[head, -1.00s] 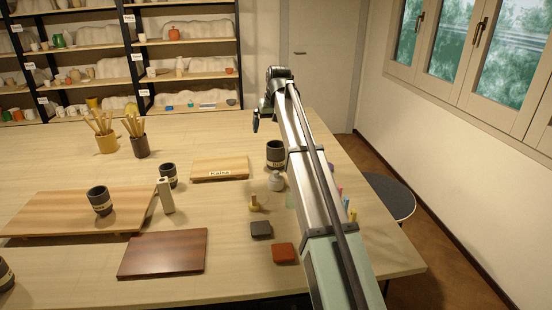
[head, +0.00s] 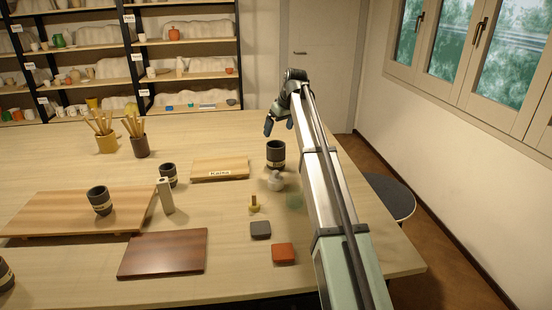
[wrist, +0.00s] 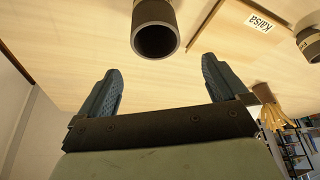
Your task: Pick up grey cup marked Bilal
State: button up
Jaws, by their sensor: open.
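A dark grey cup (head: 276,155) with a pale label band stands upright on the table, just in front of my gripper (head: 279,126); its lettering is too small to read. In the wrist view the open rim of a grey cup (wrist: 156,36) lies just beyond and between my fingertips (wrist: 161,68), apart from both. My gripper is open and empty. I cannot read which is marked Bilal.
A board labelled Kaisa (wrist: 264,22) lies left of the near cup in the head view (head: 220,166). A whitish jar (head: 275,181) stands close in front of that cup. Tool pots (head: 140,147), a dark board (head: 163,254) and small blocks (head: 283,253) stand clear of it.

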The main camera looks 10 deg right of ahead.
aim_at(276, 142)
jog(key=x, duration=0.7)
jog(key=shift+d+f, duration=0.15)
jog(key=shift+f, duration=0.2)
jog(key=shift+d+x, duration=0.2)
jog(key=shift+x, duration=0.75)
jog(key=shift+d+x, duration=0.15)
jog(key=shift+x, duration=0.85)
jog(key=shift+s+a+f, duration=0.1)
jog(key=shift+c, duration=0.2)
jog(key=c, duration=1)
